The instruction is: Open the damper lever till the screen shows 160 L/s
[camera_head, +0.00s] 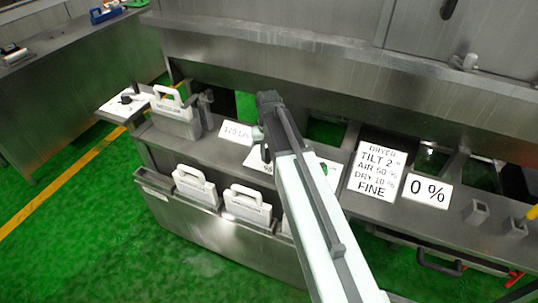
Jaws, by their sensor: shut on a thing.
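My arm reaches from the bottom right up to the middle of the bench. My gripper (262,138) is at its far end, dark and seen from behind. It is shut on what appears to be the damper lever, which is mostly hidden behind the gripper and arm. A small white screen (235,132) just left of the gripper reads about 120 L/s; its right end is partly covered and the digits are small.
A white sign (376,171) reads DRYER, TILT 2, AIR 50, DRY 10 %, FINE. A display (427,191) beside it reads 0 %. White handled boxes (195,186) sit in a front rack, and another handled box (172,112) stands on the bench. Green floor lies open at left.

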